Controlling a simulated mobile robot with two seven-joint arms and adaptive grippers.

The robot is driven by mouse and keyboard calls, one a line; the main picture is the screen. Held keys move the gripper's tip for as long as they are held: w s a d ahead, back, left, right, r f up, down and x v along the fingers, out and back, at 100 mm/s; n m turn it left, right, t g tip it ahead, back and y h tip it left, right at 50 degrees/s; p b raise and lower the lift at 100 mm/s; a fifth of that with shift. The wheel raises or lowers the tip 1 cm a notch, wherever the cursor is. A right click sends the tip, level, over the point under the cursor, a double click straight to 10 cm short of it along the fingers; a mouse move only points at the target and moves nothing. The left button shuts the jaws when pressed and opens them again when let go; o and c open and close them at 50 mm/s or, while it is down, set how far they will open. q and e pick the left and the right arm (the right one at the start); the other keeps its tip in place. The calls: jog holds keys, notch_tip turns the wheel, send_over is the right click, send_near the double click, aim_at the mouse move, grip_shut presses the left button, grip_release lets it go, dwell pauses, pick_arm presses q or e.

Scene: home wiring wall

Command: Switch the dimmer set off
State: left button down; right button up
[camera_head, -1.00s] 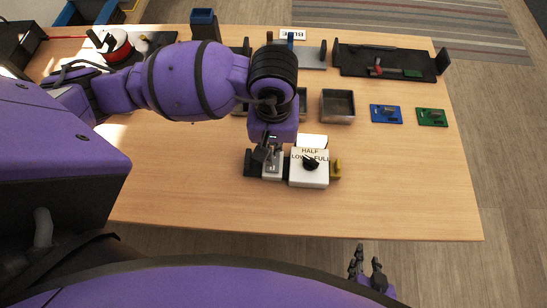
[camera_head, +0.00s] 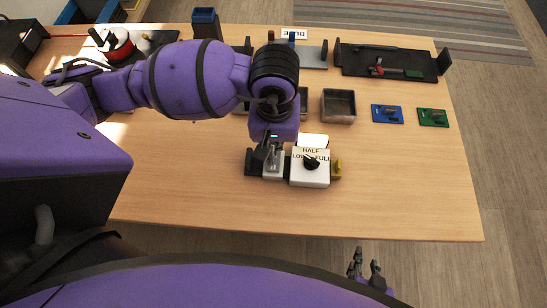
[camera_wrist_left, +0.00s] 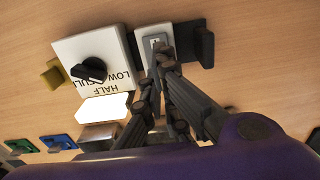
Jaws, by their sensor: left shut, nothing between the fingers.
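The dimmer set has a white box (camera_head: 310,176) with a black knob (camera_head: 311,162) and the labels LOW, HALF and FULL. A grey switch plate (camera_head: 273,171) sits directly left of the box. In the wrist view the knob (camera_wrist_left: 89,70) and switch plate (camera_wrist_left: 153,43) also show. My left gripper (camera_wrist_left: 166,62) is shut and empty, its fingertips at the switch plate and partly covering it. I cannot tell whether they touch it. The switch's position is unclear. My right gripper (camera_head: 366,266) is open and empty, off the table's front edge.
A bright white panel (camera_head: 312,141) stands behind the dimmer box. A black end block (camera_head: 250,163) and a yellow one (camera_head: 337,168) flank the set. Open bins (camera_head: 338,106), a blue board (camera_head: 387,114) and a green board (camera_head: 433,118) lie behind. The front right tabletop is clear.

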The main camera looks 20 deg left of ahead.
jog(key=shift+w+r, duration=0.15)
jog(key=shift+w, duration=0.05)
pick_arm(q)
jog(key=shift+f, duration=0.25)
pick_arm(e)
jog(key=shift+s+f, duration=0.2)
jog(key=shift+f, duration=0.1)
pick_arm(q)
jog(key=shift+f, duration=0.15)
pick_arm(e)
jog(key=shift+s+f, duration=0.2)
jog(key=shift+f, duration=0.05)
